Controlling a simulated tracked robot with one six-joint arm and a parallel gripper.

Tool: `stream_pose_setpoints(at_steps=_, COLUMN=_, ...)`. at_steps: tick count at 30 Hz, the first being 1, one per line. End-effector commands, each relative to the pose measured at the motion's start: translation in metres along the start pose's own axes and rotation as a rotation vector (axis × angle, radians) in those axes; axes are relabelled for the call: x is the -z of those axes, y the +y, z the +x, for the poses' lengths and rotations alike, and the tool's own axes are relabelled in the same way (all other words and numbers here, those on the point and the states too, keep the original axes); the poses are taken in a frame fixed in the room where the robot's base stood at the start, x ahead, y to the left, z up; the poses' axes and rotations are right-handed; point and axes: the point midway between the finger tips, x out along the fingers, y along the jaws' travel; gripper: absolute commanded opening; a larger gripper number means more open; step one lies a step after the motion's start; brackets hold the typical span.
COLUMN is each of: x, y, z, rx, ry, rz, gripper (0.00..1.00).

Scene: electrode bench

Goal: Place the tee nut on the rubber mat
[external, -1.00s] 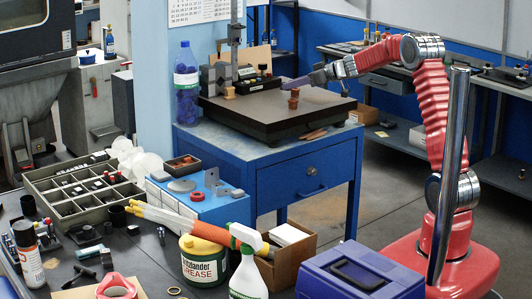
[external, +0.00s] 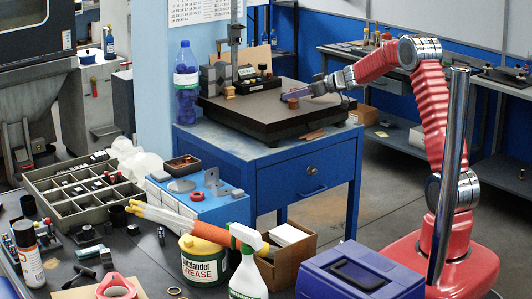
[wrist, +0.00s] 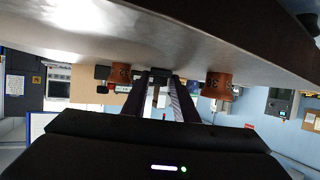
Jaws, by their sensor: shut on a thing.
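My gripper (external: 297,95) is low over the dark flat slab (external: 255,125) on the blue cabinet. Its fingers point left, close to a copper-brown cylinder (external: 293,103). In the wrist view, which is upside down, the fingers (wrist: 160,90) reach between two copper-brown cylinders, one on the left (wrist: 122,75) and one on the right (wrist: 217,85). A small dark block (wrist: 158,75) shows between the fingertips and appears to be the tee nut, held close to the slab. I cannot tell whether it touches. I cannot pick out a separate rubber mat.
A height gauge (external: 234,45) and a dark box with knobs (external: 258,84) stand at the slab's back. A blue bottle (external: 186,85) stands at the cabinet's left corner. The slab's front left is clear. The foreground bench holds a sorting tray (external: 90,215) and a spray bottle (external: 248,270).

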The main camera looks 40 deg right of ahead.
Motion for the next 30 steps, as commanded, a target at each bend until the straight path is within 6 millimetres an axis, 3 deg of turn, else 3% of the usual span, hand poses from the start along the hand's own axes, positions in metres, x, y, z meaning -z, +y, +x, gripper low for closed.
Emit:
stream_pose_setpoints(at_steps=3, x=-0.002, y=0.000, z=0.001, rx=0.000, ry=0.000, rz=0.000, gripper=0.00)
stream_pose_setpoints(at_steps=4, x=-0.002, y=0.000, z=0.001, rx=0.000, ry=0.000, rz=0.000, gripper=0.28)
stream_pose_setpoints(at_steps=11, x=-0.002, y=0.000, z=0.001, rx=0.000, ry=0.000, rz=0.000, gripper=0.44)
stream_pose_setpoints(at_steps=22, x=0.001, y=0.000, z=-0.002, rx=-0.001, ry=0.000, rz=-0.001, gripper=0.45)
stream_pose_setpoints(at_steps=30, x=0.001, y=0.001, z=-0.030, rx=-0.001, ry=0.000, rz=0.000, gripper=0.45)
